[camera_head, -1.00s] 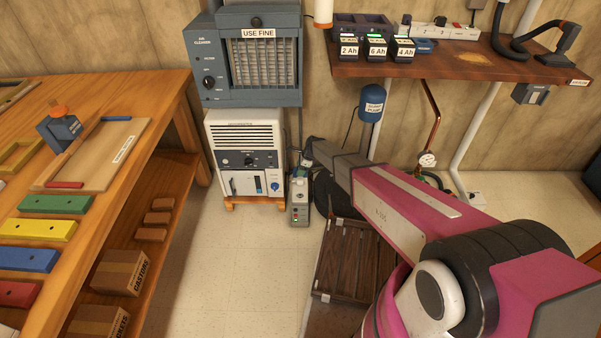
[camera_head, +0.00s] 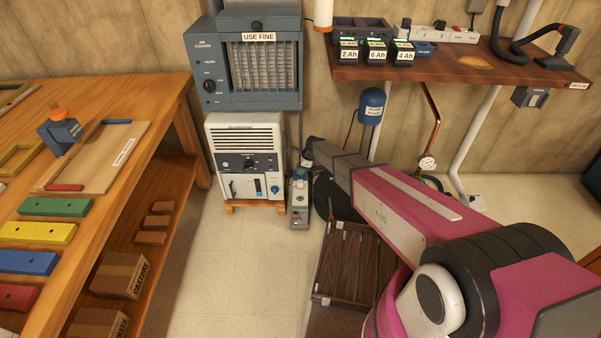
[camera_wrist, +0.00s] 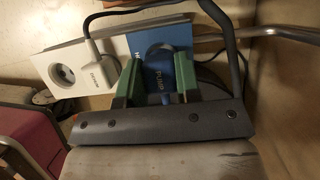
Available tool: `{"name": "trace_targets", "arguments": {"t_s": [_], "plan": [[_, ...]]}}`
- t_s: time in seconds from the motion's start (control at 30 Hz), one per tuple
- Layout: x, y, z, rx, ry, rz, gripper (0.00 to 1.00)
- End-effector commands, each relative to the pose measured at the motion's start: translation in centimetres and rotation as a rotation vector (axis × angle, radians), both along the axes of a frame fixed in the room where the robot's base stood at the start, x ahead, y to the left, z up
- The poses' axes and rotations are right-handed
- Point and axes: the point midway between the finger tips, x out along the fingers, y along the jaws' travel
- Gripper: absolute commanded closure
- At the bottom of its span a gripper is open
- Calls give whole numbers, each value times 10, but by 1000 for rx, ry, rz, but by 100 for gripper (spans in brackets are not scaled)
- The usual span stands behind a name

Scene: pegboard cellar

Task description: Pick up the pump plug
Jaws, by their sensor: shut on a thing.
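The pump plug (camera_wrist: 159,72) is dark blue with the word PUMP on it, and shows between the two green fingers of my gripper (camera_wrist: 158,78) in the wrist view. The fingers are shut on its sides. In the head view my gripper is at the far end of my arm, low by the wall, and the plug cannot be made out.
Left of the pump plug, a white plug (camera_wrist: 101,70) with a cord sits on the white part of the panel, beside an empty round socket (camera_wrist: 66,75). A dark cable (camera_wrist: 232,45) hangs at the right. A white dehumidifier-like unit (camera_head: 245,135) stands left of my gripper.

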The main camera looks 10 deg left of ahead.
Motion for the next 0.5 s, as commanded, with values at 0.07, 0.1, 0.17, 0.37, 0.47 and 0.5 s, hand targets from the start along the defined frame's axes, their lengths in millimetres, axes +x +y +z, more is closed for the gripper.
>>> {"name": "trace_targets", "arguments": {"t_s": [0.07,0.1,0.17,0.37,0.47,0.5], "plan": [[-1,0,14,0,-1,1,97],[-1,-1,21,0,-1,1,97],[3,-16,16,-1,1,-4,97],[14,-62,16,0,0,-3,97],[20,-88,16,0,1,-4,97],[23,-98,16,0,1,-4,97]]}}
